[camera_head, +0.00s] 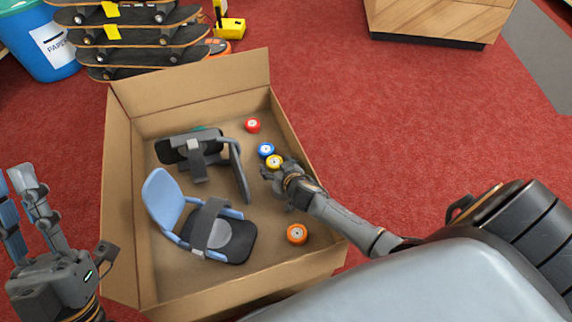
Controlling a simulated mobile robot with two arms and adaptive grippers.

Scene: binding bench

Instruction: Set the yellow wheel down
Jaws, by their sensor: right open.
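The yellow wheel (274,161) lies in the cardboard box (118,190), near its right wall. My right gripper (273,171) reaches over that wall and is open, with its fingers right at the yellow wheel. I cannot tell whether a finger touches it. A blue wheel (266,150) is just behind the yellow one. My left gripper (22,180) is at the lower left, outside the box, with its fingers apart and nothing between them.
The box also holds a red wheel (253,125), an orange wheel (297,234), a blue binding (163,200) and a dark grey binding (190,148). Stacked skateboards (140,36) and a blue paper bin (42,42) stand behind it.

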